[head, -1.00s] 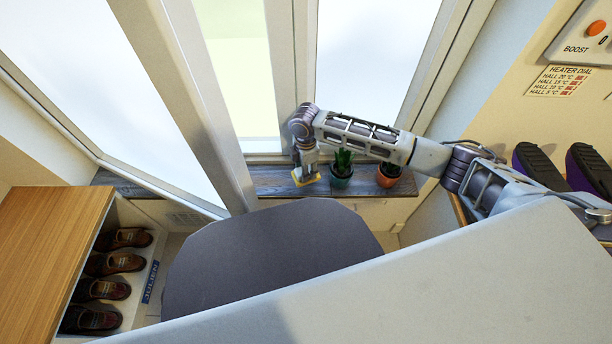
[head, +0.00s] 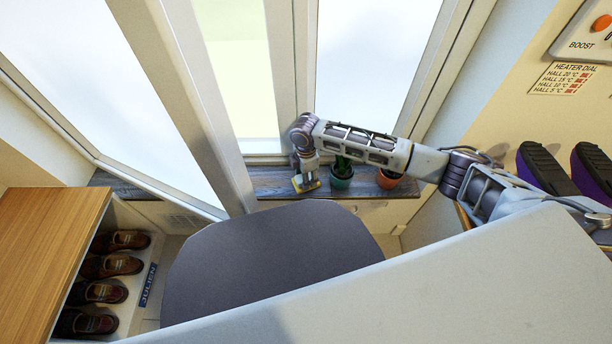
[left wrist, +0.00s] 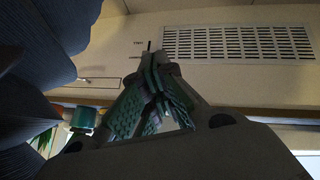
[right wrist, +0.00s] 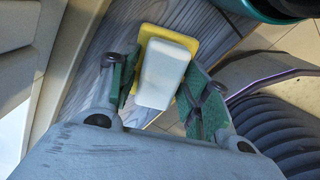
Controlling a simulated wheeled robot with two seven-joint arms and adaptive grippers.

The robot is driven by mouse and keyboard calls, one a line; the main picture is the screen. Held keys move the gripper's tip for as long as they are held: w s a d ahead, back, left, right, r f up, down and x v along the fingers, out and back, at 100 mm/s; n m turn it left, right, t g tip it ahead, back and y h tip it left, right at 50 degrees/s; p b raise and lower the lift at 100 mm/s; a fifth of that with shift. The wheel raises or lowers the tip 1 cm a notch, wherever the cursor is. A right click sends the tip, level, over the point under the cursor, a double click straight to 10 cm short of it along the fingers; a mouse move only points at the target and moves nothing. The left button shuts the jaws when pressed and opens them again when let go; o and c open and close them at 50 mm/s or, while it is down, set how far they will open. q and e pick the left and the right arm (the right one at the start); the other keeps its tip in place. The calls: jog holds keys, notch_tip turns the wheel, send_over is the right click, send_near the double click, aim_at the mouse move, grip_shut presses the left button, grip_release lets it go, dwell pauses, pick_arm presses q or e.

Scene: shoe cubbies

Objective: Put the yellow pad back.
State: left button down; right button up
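The yellow pad (head: 297,185) lies on the grey wooden sill below the window, left of two potted plants. In the right wrist view the yellow pad (right wrist: 192,42) has a white block (right wrist: 165,72) on its top. My right gripper (head: 307,172) is down at the pad. Its green-padded fingers (right wrist: 163,75) stand apart, one on each side of the white block; whether they touch it is hard to tell. My left gripper (left wrist: 154,65) shows only in its wrist view, with its fingertips together and nothing visible between them.
A teal pot (head: 341,180) stands close right of the pad, with a terracotta pot (head: 388,178) beyond. A dark rounded seat (head: 265,265) is in front of the sill. Brown shoes (head: 108,266) fill a cubby at left. Dark shoes (head: 545,168) stand at right.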

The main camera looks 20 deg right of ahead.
pick_arm(q)
jog(key=shift+w+d+r, duration=0.1)
jog(key=shift+w+r, duration=0.1)
jog(key=shift+w, duration=0.1)
pick_arm(e)
jog(key=shift+o, duration=0.3)
pick_arm(q)
jog(key=shift+s+f, duration=0.1)
jog(key=shift+f, duration=0.05)
pick_arm(e)
jog(key=shift+r, duration=0.1)
jog(key=shift+r, duration=0.55)
notch_tip(320, 180, up, 5)
jog(key=shift+f+p, duration=0.15)
jog(key=shift+p, duration=1.1)
pick_arm(q)
notch_tip(320, 180, up, 8)
jog(key=a+g+y+p, duration=0.1)
jog(key=p, duration=0.1)
jog(key=shift+s+a+f+m, duration=0.15)
jog(key=shift+s+a+m, duration=0.15)
jog(key=shift+s, duration=0.1)
pick_arm(e)
notch_tip(320, 180, up, 6)
pick_arm(q)
jog(key=shift+f, duration=0.1)
